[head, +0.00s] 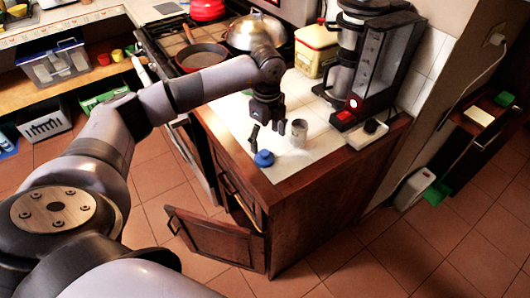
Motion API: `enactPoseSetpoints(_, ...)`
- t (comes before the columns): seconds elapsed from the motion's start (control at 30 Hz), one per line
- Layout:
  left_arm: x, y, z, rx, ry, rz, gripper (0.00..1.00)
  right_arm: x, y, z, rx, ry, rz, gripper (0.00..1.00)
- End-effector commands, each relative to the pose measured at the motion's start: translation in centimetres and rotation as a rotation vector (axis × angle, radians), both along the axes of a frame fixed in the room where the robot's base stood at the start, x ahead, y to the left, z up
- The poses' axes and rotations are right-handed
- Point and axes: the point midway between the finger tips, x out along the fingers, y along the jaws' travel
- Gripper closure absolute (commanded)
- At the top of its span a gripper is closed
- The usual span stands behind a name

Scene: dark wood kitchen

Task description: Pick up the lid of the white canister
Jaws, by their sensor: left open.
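A cream-white canister (309,59) with a red band stands upright near the back of the white-tiled counter, left of the coffee maker. Its pale lid (318,35) is on top. My left gripper (266,134) points down over the counter, in front and to the left of the canister and apart from it. Its dark fingers are spread with nothing seen between them. A small grey metal cup (299,134) stands just right of the fingers, and a small blue object (264,159) lies just below them in the picture. My right gripper is not in view.
A black coffee maker (376,65) stands right of the canister. A domed metal pot (257,32) and a red pan (201,57) sit on the stove to the left. A cabinet door (216,236) hangs open below the counter.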

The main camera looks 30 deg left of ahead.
Motion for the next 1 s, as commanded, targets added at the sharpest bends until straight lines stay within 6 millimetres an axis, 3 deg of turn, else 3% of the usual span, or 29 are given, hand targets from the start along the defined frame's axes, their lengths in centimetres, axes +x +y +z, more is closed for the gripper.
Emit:
enactPoseSetpoints(0.1, 0.0, 0.0, -0.9, 0.000, 0.000, -0.001, 0.26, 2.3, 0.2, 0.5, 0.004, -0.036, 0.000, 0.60)
enactPoseSetpoints(0.2, -0.1, 0.0, -1.4, 0.000, 0.001, -0.001, 0.26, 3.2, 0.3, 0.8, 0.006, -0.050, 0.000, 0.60)
enactPoseSetpoints(0.4, -0.6, 0.3, -4.0, 0.001, 0.004, -0.001, 0.26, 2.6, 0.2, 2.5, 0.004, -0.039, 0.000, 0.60)
enactPoseSetpoints(0.6, -0.5, 0.3, -6.2, 0.000, 0.000, -0.001, 0.26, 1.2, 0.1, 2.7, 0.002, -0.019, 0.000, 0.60)
enactPoseSetpoints(0.83, -0.4, 0.3, -6.4, 0.000, -0.001, -0.001, 0.26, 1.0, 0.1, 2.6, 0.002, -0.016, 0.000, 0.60)
enactPoseSetpoints(1.0, -0.4, 0.3, -6.3, 0.000, -0.001, -0.001, 0.37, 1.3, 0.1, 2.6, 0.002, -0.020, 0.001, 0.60)
